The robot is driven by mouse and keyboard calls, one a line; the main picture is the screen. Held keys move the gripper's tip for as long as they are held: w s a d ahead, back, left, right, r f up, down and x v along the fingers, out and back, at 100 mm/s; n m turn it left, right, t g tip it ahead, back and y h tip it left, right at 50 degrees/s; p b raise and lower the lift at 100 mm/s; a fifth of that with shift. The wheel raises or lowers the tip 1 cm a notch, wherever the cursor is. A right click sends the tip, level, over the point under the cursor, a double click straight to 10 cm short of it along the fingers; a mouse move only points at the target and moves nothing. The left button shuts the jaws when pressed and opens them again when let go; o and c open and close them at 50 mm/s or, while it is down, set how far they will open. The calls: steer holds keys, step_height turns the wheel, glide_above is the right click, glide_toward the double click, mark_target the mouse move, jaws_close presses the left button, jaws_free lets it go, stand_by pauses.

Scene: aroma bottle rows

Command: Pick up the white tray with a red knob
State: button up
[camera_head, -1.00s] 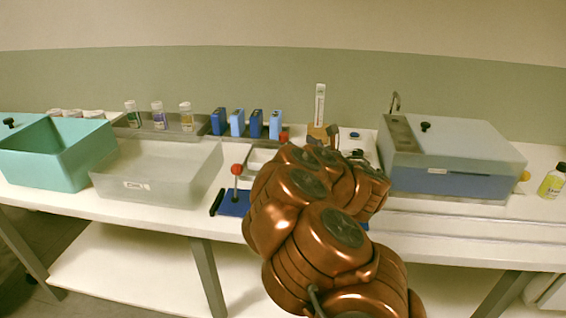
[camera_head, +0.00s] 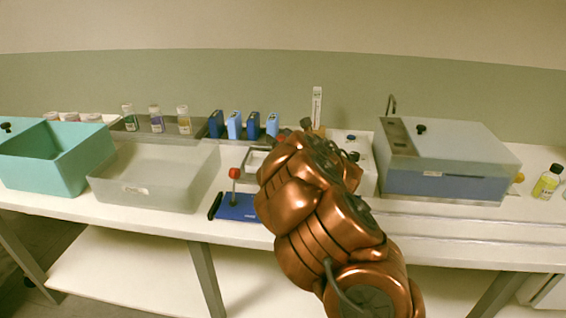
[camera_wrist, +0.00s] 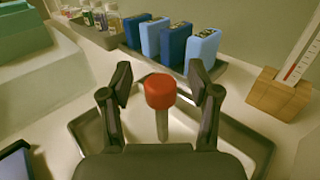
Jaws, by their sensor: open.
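The white tray (camera_wrist: 88,130) has a dark rim, and a red knob (camera_wrist: 160,90) stands on a thin metal post over it in the wrist view. My gripper (camera_wrist: 160,84) is open, with one finger on each side of the knob and a visible gap on both sides. The knob is not gripped. In the head view, the left part of the tray (camera_head: 249,164) shows beside my copper-coloured arm; the arm hides the rest of it and my fingers.
A blue-based stand with another red knob (camera_head: 234,173) is left of my arm. A frosted bin (camera_head: 150,190) and a teal bin (camera_head: 75,165) stand further left. Blue boxes (camera_wrist: 173,42) line the back, near a thermometer in a wooden block (camera_wrist: 277,94). A lidded bath (camera_head: 445,185) is right.

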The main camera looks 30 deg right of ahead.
steer(key=shift+c, duration=0.2)
jaws_close()
stand_by(0.3)
